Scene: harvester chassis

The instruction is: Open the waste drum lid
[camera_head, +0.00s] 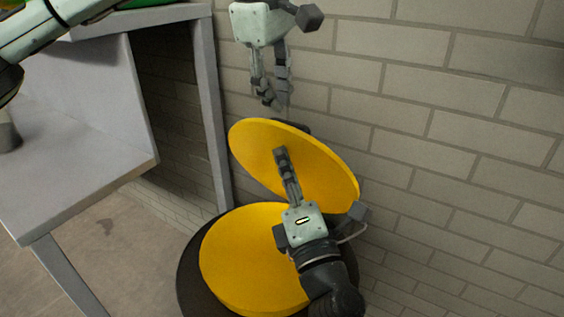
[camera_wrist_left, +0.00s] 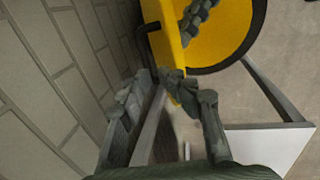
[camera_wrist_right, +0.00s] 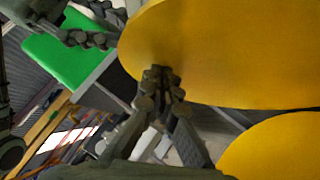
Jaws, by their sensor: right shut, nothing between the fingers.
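The waste drum's yellow lid (camera_head: 325,170) stands tilted up above the yellow drum top (camera_head: 235,255), with a clear wedge of space between them. My right gripper (camera_head: 281,155) is shut and empty, its fingertips against or very near the lid's underside; the right wrist view shows the tips over the lid (camera_wrist_right: 230,55), but contact cannot be told. My left gripper (camera_head: 272,100) is open and empty, pointing down beside the wall, just above the lid's raised edge. In the left wrist view a dark handle-like bar (camera_wrist_left: 146,38) shows at the lid's edge.
A pale brick wall (camera_head: 440,110) runs close behind and right of the drum. A grey table (camera_head: 75,185) stands to the left, with bare floor (camera_head: 130,255) below. A green surface (camera_wrist_right: 65,55) shows in the right wrist view. A dark ring (camera_head: 190,275) surrounds the drum.

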